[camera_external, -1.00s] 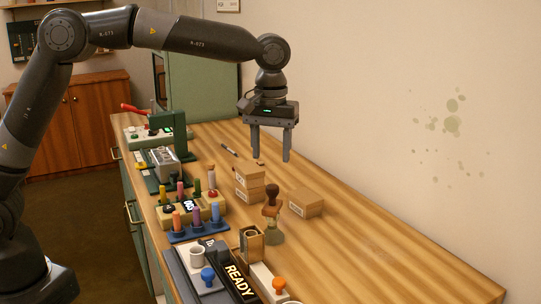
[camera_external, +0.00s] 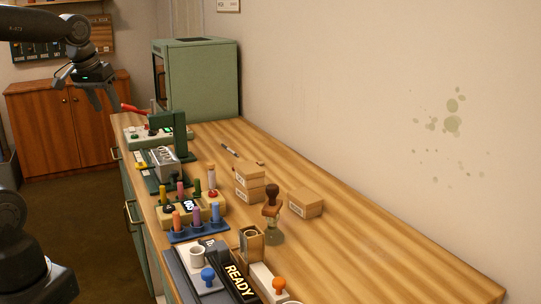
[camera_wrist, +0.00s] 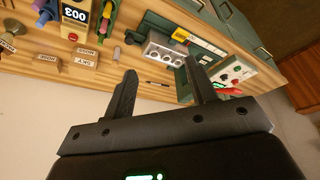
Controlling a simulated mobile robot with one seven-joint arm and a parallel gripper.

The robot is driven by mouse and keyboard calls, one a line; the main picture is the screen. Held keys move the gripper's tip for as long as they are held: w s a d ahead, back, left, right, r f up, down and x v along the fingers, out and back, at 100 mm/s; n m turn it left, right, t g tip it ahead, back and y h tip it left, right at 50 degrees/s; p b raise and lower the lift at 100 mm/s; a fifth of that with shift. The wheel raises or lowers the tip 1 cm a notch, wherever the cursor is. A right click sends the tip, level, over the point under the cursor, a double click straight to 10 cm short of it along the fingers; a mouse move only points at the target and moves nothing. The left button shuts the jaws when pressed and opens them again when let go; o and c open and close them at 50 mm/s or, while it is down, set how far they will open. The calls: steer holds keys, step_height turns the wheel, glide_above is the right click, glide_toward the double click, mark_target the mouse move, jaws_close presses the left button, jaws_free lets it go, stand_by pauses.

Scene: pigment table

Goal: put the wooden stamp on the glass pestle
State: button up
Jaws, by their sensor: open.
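The wooden stamp (camera_external: 272,195), with a dark rounded handle and a lighter wooden base, stands about upright on top of the clear greenish glass pestle (camera_external: 274,236) on the table. The pestle is partly hard to make out against the wood. My gripper (camera_external: 102,97) is open and empty, at the far left of the external view beyond the table's left edge, well away from both. In the wrist view its two fingers (camera_wrist: 160,70) are spread with nothing between them. The stamp and pestle show only small at that view's upper left edge.
Cardboard boxes (camera_external: 305,203) stand behind the stamp, and a wooden holder (camera_external: 251,243) stands just in front-left of it. Colored pigment sticks in a blue rack (camera_external: 198,234) and a green press (camera_external: 180,135) line the left side. The right of the table is clear.

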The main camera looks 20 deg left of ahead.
steer(key=s+a+f+t, duration=0.1)
steer(key=s+a+f, duration=0.3)
steer(key=s+a, duration=0.4)
steer(key=shift+a+f+y, duration=0.3)
steer(key=shift+a+f, duration=0.1)
steer(key=shift+a, duration=0.25)
